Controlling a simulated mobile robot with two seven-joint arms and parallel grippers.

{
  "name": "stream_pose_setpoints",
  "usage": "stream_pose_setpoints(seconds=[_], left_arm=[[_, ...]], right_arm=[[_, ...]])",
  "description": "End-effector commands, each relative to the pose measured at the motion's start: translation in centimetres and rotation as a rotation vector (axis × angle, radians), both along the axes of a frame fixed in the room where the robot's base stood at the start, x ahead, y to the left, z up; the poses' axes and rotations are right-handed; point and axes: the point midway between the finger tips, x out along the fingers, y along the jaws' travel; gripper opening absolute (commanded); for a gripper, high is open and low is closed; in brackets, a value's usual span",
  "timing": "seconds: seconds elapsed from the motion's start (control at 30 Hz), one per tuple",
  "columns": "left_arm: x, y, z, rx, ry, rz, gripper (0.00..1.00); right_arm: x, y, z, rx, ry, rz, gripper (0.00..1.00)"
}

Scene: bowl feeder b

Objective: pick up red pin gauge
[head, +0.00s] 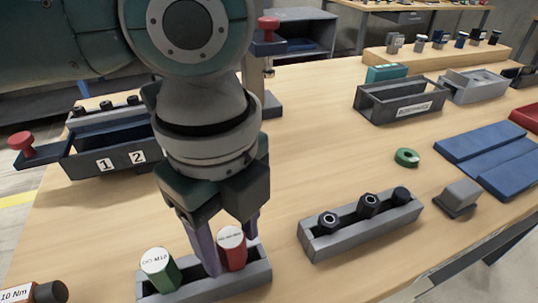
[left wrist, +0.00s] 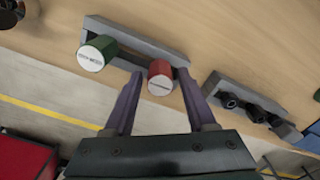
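The red pin gauge (head: 233,250) stands in a grey holder (head: 262,273) at the front of the table, beside the green pin gauge (head: 161,272). Both have white labelled tops. My left gripper (head: 230,257) points down over the holder, with one finger on each side of the red pin gauge. In the left wrist view the red pin gauge (left wrist: 160,76) sits between the tips of my left gripper (left wrist: 159,74), with a small gap at each side, so the gripper is open. The green pin gauge (left wrist: 97,54) is left of the fingers. My right gripper is not in view.
A grey rack (head: 318,243) with several black-topped pieces stands right of the holder. A green ring (head: 406,157), a grey block (head: 460,196) and blue trays (head: 490,155) lie farther right. A numbered bin (head: 85,163) stands behind left. The table's middle is clear.

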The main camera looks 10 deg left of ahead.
Motion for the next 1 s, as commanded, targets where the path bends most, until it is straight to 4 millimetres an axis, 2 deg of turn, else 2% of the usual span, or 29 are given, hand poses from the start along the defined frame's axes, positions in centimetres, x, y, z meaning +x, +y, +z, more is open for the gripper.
stream_pose_setpoints(seconds=[0.07, 0.47, 1.0], left_arm=[[0.00, 0.00, 0.02, 0.000, 0.000, 0.000, 0.46], [0.01, 0.02, 0.03, 0.000, 0.000, 0.001, 0.01], [0.04, 0.00, 0.40, 0.000, -0.001, 0.001, 0.00]], right_arm=[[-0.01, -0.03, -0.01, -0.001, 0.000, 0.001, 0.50], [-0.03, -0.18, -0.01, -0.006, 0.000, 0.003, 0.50], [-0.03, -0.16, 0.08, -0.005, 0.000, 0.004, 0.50]])
